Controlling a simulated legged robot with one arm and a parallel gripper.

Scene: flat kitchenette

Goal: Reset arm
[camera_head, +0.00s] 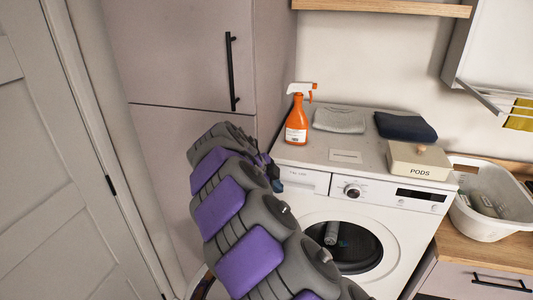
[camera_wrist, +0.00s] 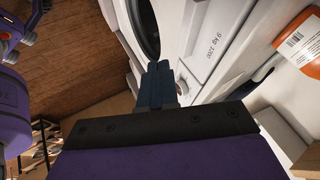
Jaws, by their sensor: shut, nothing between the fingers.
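My arm reaches up from the bottom of the head view. My gripper (camera_head: 277,182) is at its far end, by the left front edge of the washing machine (camera_head: 405,222), and my arm partly hides it. In the wrist view my gripper (camera_wrist: 158,72) shows dark blue fingers close together, shut and empty. The white washing machine front (camera_wrist: 205,55) lies just beyond them. I cannot tell whether the fingers touch it.
An orange spray bottle (camera_head: 297,122), folded grey cloth (camera_head: 340,120), dark cloth (camera_head: 405,127) and PODS box (camera_head: 420,161) stand on the washer top. A white basket (camera_head: 467,222) is at right. A tall cabinet (camera_head: 180,60) stands behind my arm. The washer door is open or dark glass; I cannot tell.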

